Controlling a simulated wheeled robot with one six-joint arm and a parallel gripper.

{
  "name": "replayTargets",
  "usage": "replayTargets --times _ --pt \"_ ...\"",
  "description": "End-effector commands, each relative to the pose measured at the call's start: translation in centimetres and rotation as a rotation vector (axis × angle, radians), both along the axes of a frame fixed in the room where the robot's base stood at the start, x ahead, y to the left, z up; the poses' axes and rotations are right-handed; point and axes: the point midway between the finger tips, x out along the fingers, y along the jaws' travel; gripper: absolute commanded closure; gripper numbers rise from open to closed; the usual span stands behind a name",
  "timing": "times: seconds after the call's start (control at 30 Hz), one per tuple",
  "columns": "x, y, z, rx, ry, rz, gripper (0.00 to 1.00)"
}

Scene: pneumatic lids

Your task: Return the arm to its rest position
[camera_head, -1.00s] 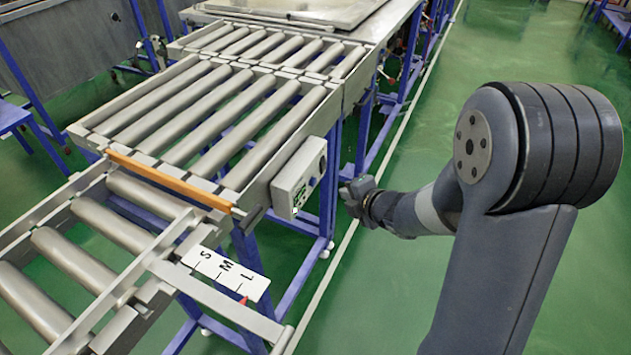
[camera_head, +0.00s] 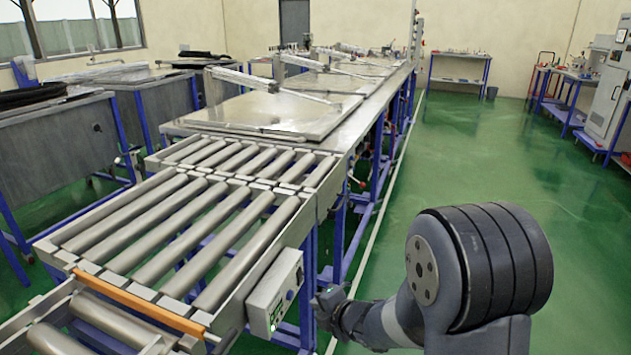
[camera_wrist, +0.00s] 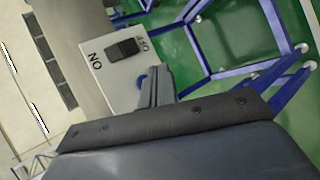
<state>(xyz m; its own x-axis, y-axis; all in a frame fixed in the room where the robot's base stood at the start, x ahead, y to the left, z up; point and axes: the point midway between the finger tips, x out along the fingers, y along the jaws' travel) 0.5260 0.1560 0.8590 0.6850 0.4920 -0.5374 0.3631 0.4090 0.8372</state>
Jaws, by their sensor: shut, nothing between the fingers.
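My arm reaches from the lower right of the head view, with my gripper (camera_head: 324,300) at its left end, just right of a grey control box (camera_head: 275,295) on the side of the roller conveyor (camera_head: 190,230). In the wrist view my gripper's fingers (camera_wrist: 156,78) are together, with nothing seen between them. The box also shows in the wrist view (camera_wrist: 98,68), with a black rocker switch (camera_wrist: 123,48) between the words ON and OFF. The fingertips are near the box's edge; I cannot tell how wide the gap is.
An orange bar (camera_head: 140,303) crosses the near conveyor. Blue legs (camera_head: 308,270) stand under it. A long metal-topped table (camera_head: 350,115) continues behind, and grey tanks (camera_head: 50,150) stand at left. Green floor (camera_head: 490,150) is open on the right, with benches at the back.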

Motion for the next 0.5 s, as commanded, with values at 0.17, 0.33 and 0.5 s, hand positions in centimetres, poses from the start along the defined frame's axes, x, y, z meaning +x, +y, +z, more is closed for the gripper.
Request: replayTargets --times 0.17,0.33,0.5 --pt "-0.6 -2.1 0.2 -0.001 0.000 -0.007 1.00" --pt "-1.3 -4.1 0.2 0.001 0.000 -0.005 1.00" --pt "-1.8 -5.2 0.2 0.001 -0.001 -0.003 1.00"
